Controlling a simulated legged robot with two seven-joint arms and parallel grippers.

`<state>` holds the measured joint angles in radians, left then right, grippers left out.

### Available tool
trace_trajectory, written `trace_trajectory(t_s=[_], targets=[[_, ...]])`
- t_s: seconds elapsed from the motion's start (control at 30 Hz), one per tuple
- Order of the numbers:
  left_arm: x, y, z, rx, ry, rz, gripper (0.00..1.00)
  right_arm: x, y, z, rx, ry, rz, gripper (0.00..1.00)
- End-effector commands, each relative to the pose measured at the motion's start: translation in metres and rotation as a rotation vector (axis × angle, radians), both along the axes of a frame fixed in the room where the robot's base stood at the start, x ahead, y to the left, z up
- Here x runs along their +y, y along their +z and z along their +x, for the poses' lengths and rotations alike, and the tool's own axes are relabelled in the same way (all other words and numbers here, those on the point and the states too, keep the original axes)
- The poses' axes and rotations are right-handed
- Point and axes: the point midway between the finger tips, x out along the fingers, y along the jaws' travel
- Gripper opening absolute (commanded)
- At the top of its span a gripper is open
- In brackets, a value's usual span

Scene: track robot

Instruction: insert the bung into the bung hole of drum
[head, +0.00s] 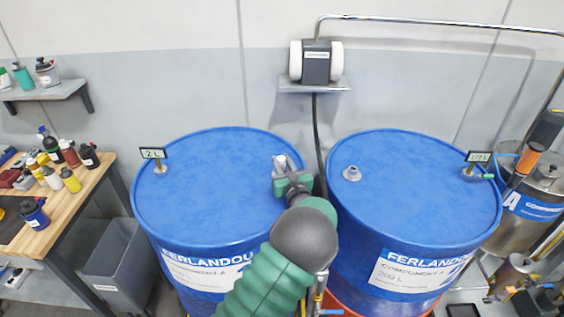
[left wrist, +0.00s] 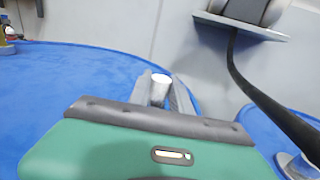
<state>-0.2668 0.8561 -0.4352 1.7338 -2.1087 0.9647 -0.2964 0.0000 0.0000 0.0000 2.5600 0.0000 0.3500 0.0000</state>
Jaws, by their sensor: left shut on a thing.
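My left gripper (head: 281,164) is over the right part of the left blue drum's lid (head: 215,175). It is shut on a small pale cylindrical piece, which appears to be the bung (left wrist: 160,88). In the left wrist view the bung stands between the two grey fingers (left wrist: 161,93), with its white top showing. The lid beneath the fingers is hidden, so I cannot see a bung hole there or tell whether the bung touches the lid. The right blue drum (head: 420,185) has a silver fitting (head: 352,173) near its left rim. My right gripper is not in view.
A "2 L" sign (head: 153,153) stands on the left drum's fitting; another sign (head: 479,156) stands on the right drum. A black hose (head: 318,140) hangs between the drums from a wall unit (head: 316,62). A bottle-covered bench (head: 95,185) and grey bin (head: 115,255) are left.

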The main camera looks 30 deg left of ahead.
Motion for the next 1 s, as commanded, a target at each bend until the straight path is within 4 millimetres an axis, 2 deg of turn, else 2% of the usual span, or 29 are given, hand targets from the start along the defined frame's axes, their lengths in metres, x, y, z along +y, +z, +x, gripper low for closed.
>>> trace_trajectory(t_s=[0.43,0.47,0.63,1.0], targets=[[0.000,-0.012,0.000,0.000,0.000,0.000,0.00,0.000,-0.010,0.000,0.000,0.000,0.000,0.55],[0.000,-0.011,0.000,0.000,0.000,0.000,0.28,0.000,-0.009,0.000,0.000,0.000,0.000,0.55],[0.000,-0.011,0.000,0.000,0.000,0.000,0.50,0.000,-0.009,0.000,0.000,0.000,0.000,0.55],[-0.002,-0.011,0.001,0.000,0.000,0.000,0.50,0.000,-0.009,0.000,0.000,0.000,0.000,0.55]])
